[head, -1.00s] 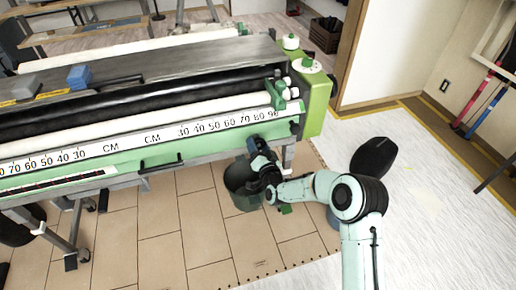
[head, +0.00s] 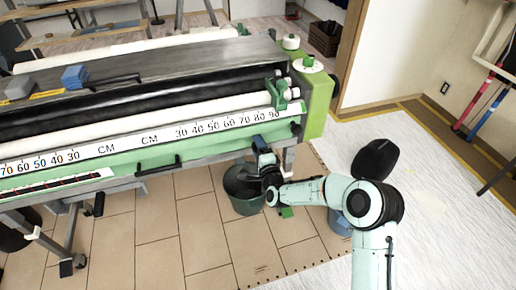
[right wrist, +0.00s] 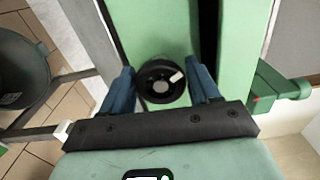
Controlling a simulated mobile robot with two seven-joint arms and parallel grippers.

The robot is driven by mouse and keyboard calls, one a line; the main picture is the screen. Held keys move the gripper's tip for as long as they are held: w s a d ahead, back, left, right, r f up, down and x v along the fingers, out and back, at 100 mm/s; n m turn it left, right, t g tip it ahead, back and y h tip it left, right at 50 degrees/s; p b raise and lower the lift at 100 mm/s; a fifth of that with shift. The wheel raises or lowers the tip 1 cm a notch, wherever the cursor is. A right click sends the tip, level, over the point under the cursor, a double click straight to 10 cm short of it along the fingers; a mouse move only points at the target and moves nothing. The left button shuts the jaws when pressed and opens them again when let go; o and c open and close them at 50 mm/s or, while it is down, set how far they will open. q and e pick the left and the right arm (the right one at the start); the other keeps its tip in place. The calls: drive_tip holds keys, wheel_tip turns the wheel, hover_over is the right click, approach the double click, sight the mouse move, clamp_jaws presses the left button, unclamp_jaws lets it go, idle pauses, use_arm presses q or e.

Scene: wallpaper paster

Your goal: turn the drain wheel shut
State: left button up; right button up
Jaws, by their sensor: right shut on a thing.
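The drain wheel is the small round black wheel with a pale mark on its face; it shows in the right wrist view (right wrist: 160,82), against the green machine body. My right gripper (right wrist: 161,88) has its two blue fingers on either side of the wheel and is shut on it. In the head view the right gripper (head: 262,148) reaches under the front edge of the pasting machine (head: 215,150), near its right end. The wheel is hidden there. My left gripper is not in view.
A dark green bucket (head: 243,190) stands on the floor just left of my right gripper, and also shows at the left of the wrist view (right wrist: 18,75). Machine legs stand close by. Tiled floor in front is mostly clear.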

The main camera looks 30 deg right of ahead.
drive_tip(key=m, duration=0.3)
drive_tip(key=shift+m, duration=0.3)
drive_tip(key=shift+d+r+m, duration=0.1)
drive_tip(key=shift+m, duration=1.2)
drive_tip(key=o, duration=1)
